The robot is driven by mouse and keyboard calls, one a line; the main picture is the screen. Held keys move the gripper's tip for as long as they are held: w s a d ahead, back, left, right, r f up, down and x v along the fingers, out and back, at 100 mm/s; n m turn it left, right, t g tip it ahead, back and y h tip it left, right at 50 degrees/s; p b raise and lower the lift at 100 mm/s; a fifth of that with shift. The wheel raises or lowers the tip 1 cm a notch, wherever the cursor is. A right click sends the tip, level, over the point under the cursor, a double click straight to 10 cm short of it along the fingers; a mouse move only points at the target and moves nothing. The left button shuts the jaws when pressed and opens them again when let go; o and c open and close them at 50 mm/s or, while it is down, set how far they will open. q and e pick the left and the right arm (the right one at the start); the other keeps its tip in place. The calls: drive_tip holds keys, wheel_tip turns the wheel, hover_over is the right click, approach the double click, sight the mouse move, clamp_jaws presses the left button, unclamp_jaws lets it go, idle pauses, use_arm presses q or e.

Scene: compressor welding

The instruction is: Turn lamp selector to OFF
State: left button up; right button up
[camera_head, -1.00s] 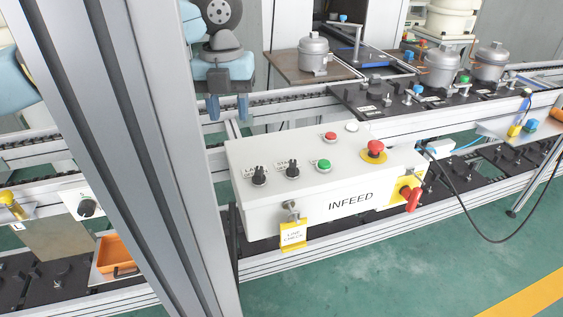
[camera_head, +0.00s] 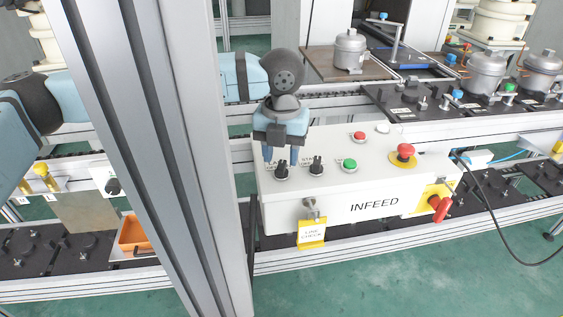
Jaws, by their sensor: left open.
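The white INFEED control box (camera_head: 335,213) sits in the middle of the head view. On its top face are two black selector knobs, a left one (camera_head: 281,172), whose label begins with "LA" in the earlier frame, and a right one (camera_head: 316,166). Whether the fingers touch the knob I cannot tell. The gripper hides the left knob's label, and its pointer position is unclear. My right gripper is not in view.
A green button (camera_head: 349,165), a red button (camera_head: 359,137) and a red mushroom button (camera_head: 403,152) share the box top. A red rotary handle (camera_head: 438,208) is on the box's right end. A grey upright post (camera_head: 150,150) stands left of the box, in front of my left arm.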

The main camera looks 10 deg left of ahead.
use_arm(q)
drive_tip(key=shift+f, duration=1.1)
clamp_jaws()
drive_tip(key=shift+n, duration=0.3)
drive_tip(key=n+b, duration=0.2)
drive_tip(key=n, duration=0.2)
drive_tip(key=shift+f, duration=0.1)
drive_tip(key=n, duration=0.4)
drive_tip(key=shift+b, duration=0.3)
drive_tip(key=shift+n, duration=0.3)
